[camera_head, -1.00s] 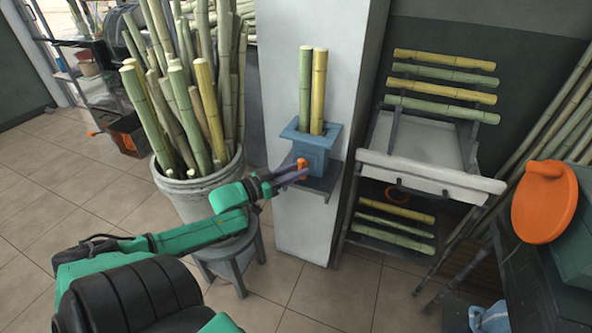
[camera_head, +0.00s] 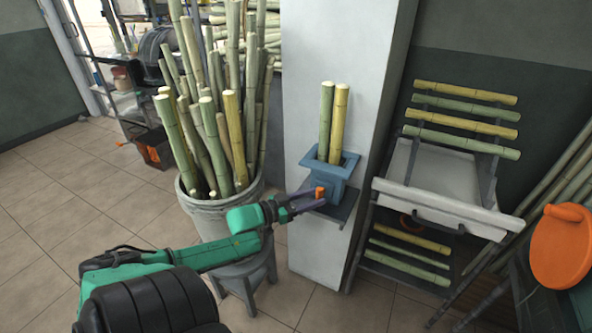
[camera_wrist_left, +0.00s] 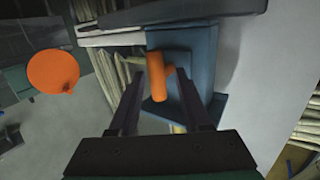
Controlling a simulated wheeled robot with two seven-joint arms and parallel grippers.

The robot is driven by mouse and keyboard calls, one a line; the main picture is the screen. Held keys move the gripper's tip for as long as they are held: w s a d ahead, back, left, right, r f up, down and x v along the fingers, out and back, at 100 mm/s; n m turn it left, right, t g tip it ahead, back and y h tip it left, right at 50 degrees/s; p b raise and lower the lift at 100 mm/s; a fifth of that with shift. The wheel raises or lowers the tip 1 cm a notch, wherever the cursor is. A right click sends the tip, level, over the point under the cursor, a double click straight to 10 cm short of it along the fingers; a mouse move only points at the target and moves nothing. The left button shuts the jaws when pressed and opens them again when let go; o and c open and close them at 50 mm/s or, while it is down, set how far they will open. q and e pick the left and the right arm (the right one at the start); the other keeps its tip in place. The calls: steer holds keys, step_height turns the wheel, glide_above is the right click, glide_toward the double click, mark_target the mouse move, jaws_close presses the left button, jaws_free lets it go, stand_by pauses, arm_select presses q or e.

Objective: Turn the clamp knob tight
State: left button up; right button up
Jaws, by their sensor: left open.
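The orange clamp knob (camera_head: 320,193) sits on the front of a blue box-shaped holder (camera_head: 331,172) on the pillar. Two cane stalks (camera_head: 333,120) stand upright in the holder. My left gripper (camera_head: 318,199) is at the knob with its jaws open. In the left wrist view the knob (camera_wrist_left: 158,76) shows as an orange bar between the two dark fingers of the left gripper (camera_wrist_left: 157,98), with gaps on both sides. I cannot tell whether either finger touches it. My right gripper is not in view.
A grey bucket of tall canes (camera_head: 222,214) stands on a stool left of the pillar (camera_head: 335,50), close to my left arm. A rack with a white tray (camera_head: 440,205) and canes stands to the right. An orange disc (camera_head: 560,250) is at far right.

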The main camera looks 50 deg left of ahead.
arm_select(q)
steer(key=p+v, duration=0.2)
steer(key=v, duration=1.2)
steer(key=shift+p, duration=0.4)
steer(key=s+a+f+n+g+y+p, duration=0.15)
steer(key=s+f, duration=0.25)
steer(key=f, duration=0.4)
steer(key=s+a+f+n+g+y, duration=0.1)
steer(key=s+f+g+y, duration=0.25)
steer(key=f, duration=0.45)
steer(key=s+a+f+n+g+y, duration=0.15)
steer(key=s+f, duration=0.25)
steer(key=f, duration=0.4)
steer(key=s+d+f+m+g+h, duration=0.1)
steer(key=s+d+f+g, duration=0.3)
steer(key=d+f, duration=0.5)
steer(key=s+d+f+m+g+h+p, duration=0.1)
steer(key=s+d+f+m+g, duration=0.1)
steer(key=s+d+f+g, duration=0.3)
steer(key=s+d+f, duration=0.4)
steer(key=d, duration=0.3)
steer(key=shift+d+m, duration=0.3)
steer(key=shift+d, duration=0.05)
